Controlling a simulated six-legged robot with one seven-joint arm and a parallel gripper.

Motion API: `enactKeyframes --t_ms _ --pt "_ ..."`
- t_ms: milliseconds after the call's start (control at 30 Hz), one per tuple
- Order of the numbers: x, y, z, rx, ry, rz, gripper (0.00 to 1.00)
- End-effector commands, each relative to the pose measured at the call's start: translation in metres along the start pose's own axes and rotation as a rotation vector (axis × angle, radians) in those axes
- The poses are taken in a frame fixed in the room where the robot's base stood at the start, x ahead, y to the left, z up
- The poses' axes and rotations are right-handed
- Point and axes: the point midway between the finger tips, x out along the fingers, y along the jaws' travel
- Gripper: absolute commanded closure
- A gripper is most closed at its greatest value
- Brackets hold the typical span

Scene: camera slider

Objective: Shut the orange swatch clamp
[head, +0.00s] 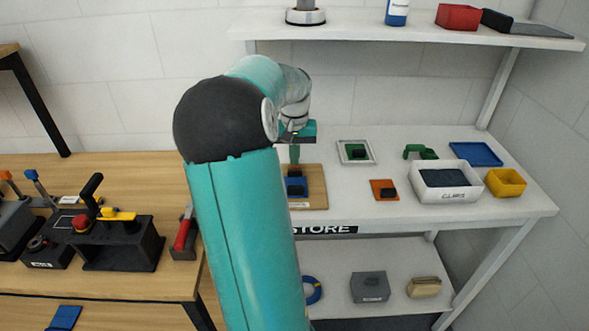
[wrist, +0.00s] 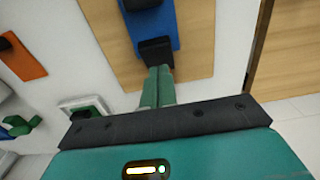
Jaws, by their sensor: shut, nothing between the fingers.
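The orange swatch clamp (head: 377,184) lies on the white table, right of the wooden board, with a black block on it. In the wrist view its orange plate (wrist: 27,58) shows at the left edge, partly cut off. Whether it is open or shut is too small to tell. My gripper (head: 294,163) is over the wooden board, left of the orange clamp and apart from it. In the wrist view my gripper's green fingers (wrist: 159,70) are together and empty, their tips at the black block on the blue clamp (wrist: 160,35). I cannot tell whether they touch it.
The blue clamp (head: 296,181) lies on the wooden board (head: 317,190). A green swatch in a pale frame (head: 343,146) lies behind the orange clamp. A white bin (head: 445,195) and yellow bin (head: 507,183) stand right. A shelf (head: 400,32) overhangs the back.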

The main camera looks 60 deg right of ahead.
Motion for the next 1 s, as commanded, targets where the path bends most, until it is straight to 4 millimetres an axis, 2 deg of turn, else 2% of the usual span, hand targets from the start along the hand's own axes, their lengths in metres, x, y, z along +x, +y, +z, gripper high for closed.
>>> enactKeyframes --t_ms 1000 --pt "0.014 0.0 0.0 0.0 0.0 0.0 1.0"
